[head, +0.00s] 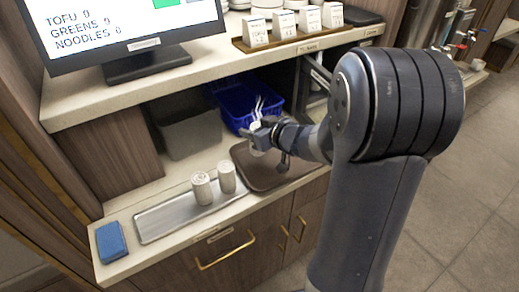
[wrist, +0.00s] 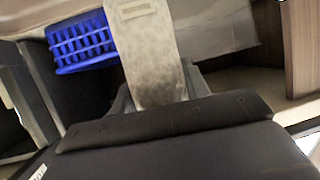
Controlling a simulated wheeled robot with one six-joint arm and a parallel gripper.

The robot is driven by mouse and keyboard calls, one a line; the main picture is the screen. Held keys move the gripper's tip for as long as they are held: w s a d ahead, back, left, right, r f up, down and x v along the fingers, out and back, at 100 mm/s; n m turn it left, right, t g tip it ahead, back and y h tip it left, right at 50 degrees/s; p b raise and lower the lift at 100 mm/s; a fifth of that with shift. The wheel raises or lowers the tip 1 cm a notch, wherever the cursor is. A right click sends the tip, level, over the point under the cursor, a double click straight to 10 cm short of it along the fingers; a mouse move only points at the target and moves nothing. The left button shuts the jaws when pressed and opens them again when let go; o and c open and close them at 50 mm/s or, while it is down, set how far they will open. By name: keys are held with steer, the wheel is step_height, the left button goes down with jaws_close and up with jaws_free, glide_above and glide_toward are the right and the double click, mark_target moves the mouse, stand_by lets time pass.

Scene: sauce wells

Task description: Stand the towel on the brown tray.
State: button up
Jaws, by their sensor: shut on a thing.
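My gripper (head: 262,134) is shut on a pale rolled towel (head: 257,146), over the back left part of the brown tray (head: 283,181). In the wrist view the towel (wrist: 150,50) fills the space between the fingers of my gripper (wrist: 160,93) and extends away from them. In the head view the towel looks roughly upright, partly hidden by the gripper. I cannot tell whether its lower end touches the tray. Two similar rolled towels (head: 201,188) (head: 227,177) stand upright on a long metal tray to the left.
The metal tray (head: 160,220) lies left of the brown tray, with a blue sponge (head: 111,242) at its far left. A grey bin (head: 190,137) and a blue basket (head: 236,100) with utensils stand behind. An upper shelf with a monitor (head: 125,25) overhangs the back.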

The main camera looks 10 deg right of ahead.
steer(key=shift+f+b, duration=0.7)
steer(key=shift+f, duration=2.35)
steer(key=shift+f, duration=0.15)
steer(key=o, duration=1)
steer(key=shift+r, duration=0.25)
steer(key=p+v, duration=0.1)
steer(key=v, duration=1.1)
steer(key=shift+p, duration=0.35)
